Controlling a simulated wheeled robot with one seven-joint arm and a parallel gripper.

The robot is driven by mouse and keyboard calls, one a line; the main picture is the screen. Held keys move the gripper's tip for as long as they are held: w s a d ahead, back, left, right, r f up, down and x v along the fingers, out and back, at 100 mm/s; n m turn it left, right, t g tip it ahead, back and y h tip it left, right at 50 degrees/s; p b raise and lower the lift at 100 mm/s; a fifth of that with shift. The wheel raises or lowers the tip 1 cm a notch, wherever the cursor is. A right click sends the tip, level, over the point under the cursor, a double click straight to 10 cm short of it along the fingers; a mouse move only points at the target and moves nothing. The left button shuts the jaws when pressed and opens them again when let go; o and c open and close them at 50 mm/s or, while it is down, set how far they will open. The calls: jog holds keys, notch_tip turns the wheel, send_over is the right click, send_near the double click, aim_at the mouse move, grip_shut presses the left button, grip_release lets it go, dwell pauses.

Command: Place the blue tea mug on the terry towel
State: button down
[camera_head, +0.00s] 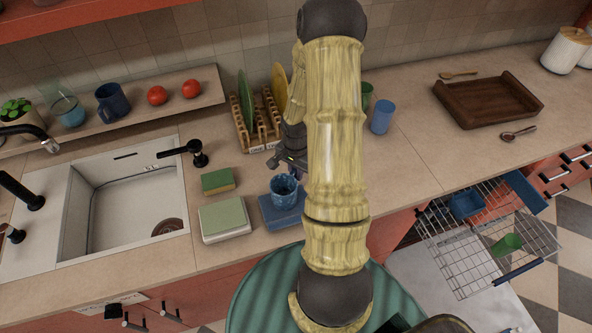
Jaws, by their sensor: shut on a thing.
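My gripper (289,172) is shut on a blue mug (284,193) with a mottled surface, near the middle of the counter. The mug is upright, its open top showing. It is over a folded blue cloth (281,219), which looks like the terry towel; whether the mug's base touches it I cannot tell. My arm hides the right side of the cloth and part of the mug's surroundings. Another, darker blue mug (113,103) stands on the raised wooden ledge at the left.
A pale green and white folded block (224,220) and a green-yellow sponge (217,182) lie left of the cloth. A sink (128,211) is further left. A wooden dish rack (259,130) stands behind, a blue cup (382,117) to the right. The right counter has free room before the wooden tray (488,100).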

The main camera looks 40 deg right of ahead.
jog(key=shift+f, duration=0.15)
jog(key=c, duration=1.4)
grip_release()
notch_tip(320, 180, up, 12)
jog(key=shift+r+b, duration=0.15)
jog(key=shift+b, duration=0.45)
